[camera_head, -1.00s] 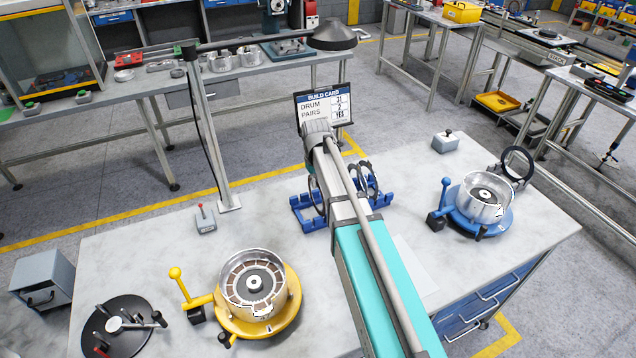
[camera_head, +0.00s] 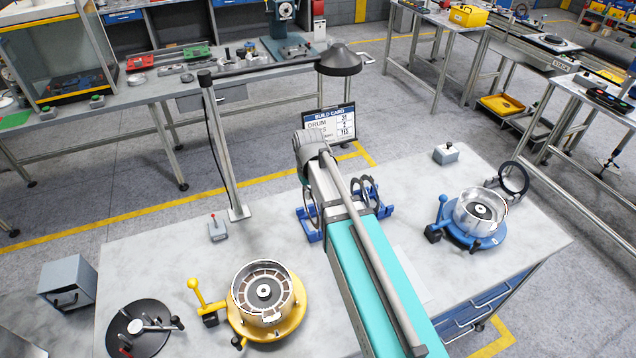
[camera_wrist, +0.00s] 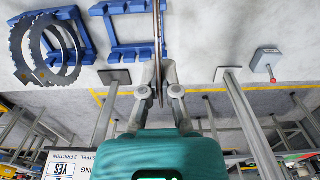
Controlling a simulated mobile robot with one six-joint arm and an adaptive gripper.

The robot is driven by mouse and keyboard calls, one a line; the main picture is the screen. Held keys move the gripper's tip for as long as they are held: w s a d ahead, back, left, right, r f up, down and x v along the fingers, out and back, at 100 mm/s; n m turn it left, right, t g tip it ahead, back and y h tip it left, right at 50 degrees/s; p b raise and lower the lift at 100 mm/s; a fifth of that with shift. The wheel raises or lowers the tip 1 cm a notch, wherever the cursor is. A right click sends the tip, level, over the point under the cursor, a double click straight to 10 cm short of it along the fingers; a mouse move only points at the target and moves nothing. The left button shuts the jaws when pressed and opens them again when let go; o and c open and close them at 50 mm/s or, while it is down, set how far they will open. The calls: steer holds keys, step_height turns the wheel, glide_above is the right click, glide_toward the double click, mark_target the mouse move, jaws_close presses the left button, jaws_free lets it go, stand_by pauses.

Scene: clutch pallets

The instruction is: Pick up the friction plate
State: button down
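In the wrist view a thin ring plate (camera_wrist: 158,30) stands edge-on, brownish along its rim, and runs out of the top of the picture. My gripper (camera_wrist: 160,75) has its fingers drawn in close on both faces of it and appears shut on it. Its face is turned away, so I cannot tell its lining. The blue rack (camera_wrist: 118,8) is behind it, with two toothed ring plates (camera_wrist: 45,50) at the left. In the head view the rack (camera_head: 312,238) is partly behind my arm, with rings (camera_head: 368,190) on both sides of the arm.
A yellow fixture (camera_head: 290,322) with a drum (camera_head: 264,290) is front left; a blue fixture (camera_head: 490,236) with a drum (camera_head: 481,212) is right. The build card (camera_head: 330,126) stands behind the rack. A lamp post (camera_head: 222,150) rises at the back edge.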

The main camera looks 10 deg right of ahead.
steer(key=shift+s+a+r+p, duration=0.3)
steer(key=shift+s+a+r, duration=0.15)
steer(key=shift+s, duration=0.25)
steer(key=shift+s+a+r+p, duration=0.3)
steer(key=shift+s+a, duration=0.2)
steer(key=shift+s, duration=0.2)
steer(key=shift+s+a+r+p, duration=0.25)
steer(key=shift+s+a+r, duration=0.2)
steer(key=shift+s, duration=0.25)
steer(key=shift+f, duration=0.2)
step_height(320, 180, down, 12)
steer(key=b, duration=1.1)
steer(key=shift+r+b, duration=0.25)
steer(key=shift+b, duration=0.15)
steer(key=shift+s, duration=0.2)
